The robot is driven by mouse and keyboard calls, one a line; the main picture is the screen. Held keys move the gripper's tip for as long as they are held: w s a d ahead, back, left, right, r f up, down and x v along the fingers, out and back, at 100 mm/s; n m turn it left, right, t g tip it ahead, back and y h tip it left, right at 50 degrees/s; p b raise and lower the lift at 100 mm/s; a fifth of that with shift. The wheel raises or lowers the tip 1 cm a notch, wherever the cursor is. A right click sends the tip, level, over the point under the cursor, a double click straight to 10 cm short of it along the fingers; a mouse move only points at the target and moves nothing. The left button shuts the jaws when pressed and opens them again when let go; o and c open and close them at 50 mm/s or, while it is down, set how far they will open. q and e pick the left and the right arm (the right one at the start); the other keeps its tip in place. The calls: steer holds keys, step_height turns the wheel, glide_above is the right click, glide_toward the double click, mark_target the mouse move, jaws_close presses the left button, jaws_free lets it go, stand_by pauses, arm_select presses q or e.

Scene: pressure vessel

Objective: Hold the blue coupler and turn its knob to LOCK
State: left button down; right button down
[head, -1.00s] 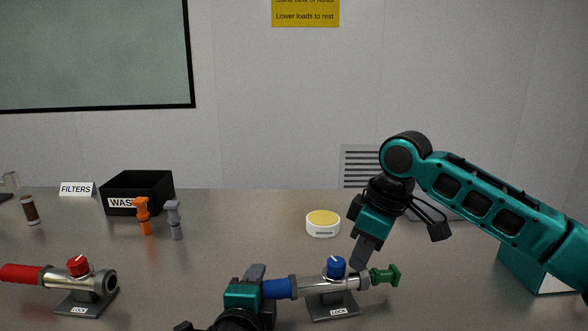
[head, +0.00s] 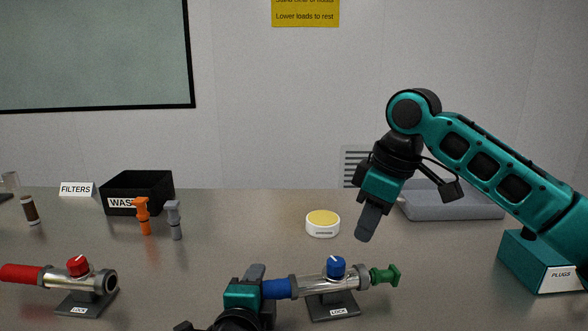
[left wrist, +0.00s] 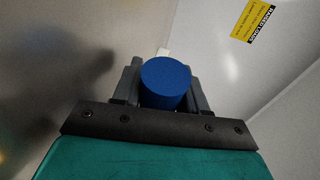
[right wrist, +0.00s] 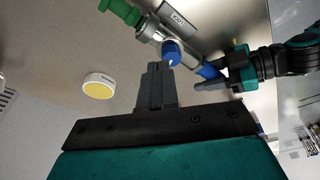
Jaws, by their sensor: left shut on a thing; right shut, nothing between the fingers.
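The blue coupler (head: 277,288) lies on a dark stand marked LOCK (head: 338,310), with a silver body and a green plug (head: 384,276) in its right end. Its blue knob (head: 336,266) sits on top with a white mark. My left gripper (head: 258,277) is shut on the coupler's blue end, which also shows between the fingers in the left wrist view (left wrist: 166,84). My right gripper (head: 366,236) is shut and empty, above and to the right of the knob, apart from it. The knob also shows in the right wrist view (right wrist: 172,52).
A red coupler (head: 22,274) on a similar stand is at the left. Orange (head: 142,216) and grey (head: 175,220) plugs stand by the black waste bin (head: 138,194). A white and yellow round tub (head: 322,224) stands behind the coupler. A PLUGS box (head: 535,263) is at the right.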

mark_target(336, 266)
step_height(336, 266, down, 6)
steer(key=s+a, duration=0.2)
steer(key=shift+s+f, duration=0.15)
stand_by(0.6)
steer(key=shift+w+a, duration=0.15)
steer(key=shift+w, duration=0.1)
stand_by(0.4)
steer(key=shift+w+r, duration=0.15)
steer(key=shift+r, duration=0.05)
steer(key=shift+w+d, duration=0.3)
steer(key=shift+d, duration=0.1)
steer(key=shift+w+d, duration=0.2)
steer(key=shift+w, duration=0.4)
